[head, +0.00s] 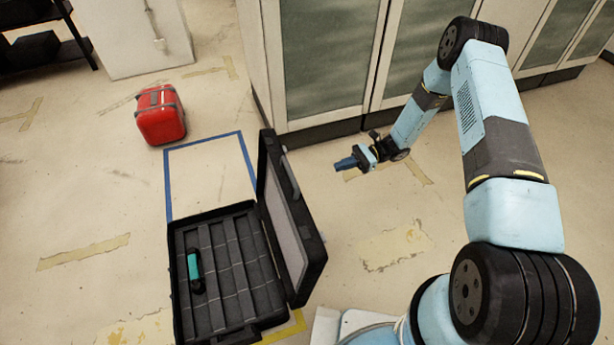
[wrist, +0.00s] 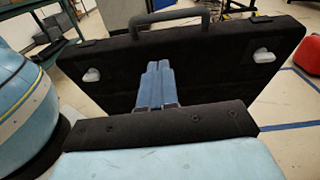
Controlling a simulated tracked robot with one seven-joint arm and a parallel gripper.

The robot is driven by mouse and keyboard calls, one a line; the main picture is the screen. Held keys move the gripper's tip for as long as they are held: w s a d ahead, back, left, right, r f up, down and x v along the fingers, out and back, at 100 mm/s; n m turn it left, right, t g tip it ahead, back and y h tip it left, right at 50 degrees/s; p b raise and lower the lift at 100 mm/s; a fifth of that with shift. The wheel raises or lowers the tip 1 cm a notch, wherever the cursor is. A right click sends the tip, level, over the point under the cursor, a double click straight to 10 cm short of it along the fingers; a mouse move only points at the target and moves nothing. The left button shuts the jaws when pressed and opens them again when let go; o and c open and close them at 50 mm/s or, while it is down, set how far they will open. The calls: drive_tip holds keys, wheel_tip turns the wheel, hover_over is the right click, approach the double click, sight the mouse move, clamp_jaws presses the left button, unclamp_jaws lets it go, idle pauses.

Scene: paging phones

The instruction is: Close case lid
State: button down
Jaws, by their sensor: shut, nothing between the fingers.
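A black case stands open on the floor in the head view, its grey-lined base (head: 228,318) at the lower middle. Its lid (head: 285,215) stands roughly upright along the base's right side, with a handle on its outer edge. A teal and black item (head: 194,270) lies in the left part of the base. My gripper (head: 345,163) is shut and empty, to the right of the lid and apart from it in the head view. In the wrist view the blue fingers (wrist: 155,83) point at the lid's dark outer face (wrist: 225,70); whether they touch cannot be told.
A red case (head: 160,115) stands on the floor behind, at the upper left. Blue tape (head: 206,142) marks a rectangle beyond the open case. Cabinets (head: 320,60) line the back right behind my gripper. Floor left of the case is clear.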

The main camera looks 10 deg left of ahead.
drive_tip(key=r+x, duration=0.1)
drive_tip(key=x, duration=1.2)
drive_tip(key=shift+a+m+y, duration=0.3)
drive_tip(key=shift+s, duration=0.15)
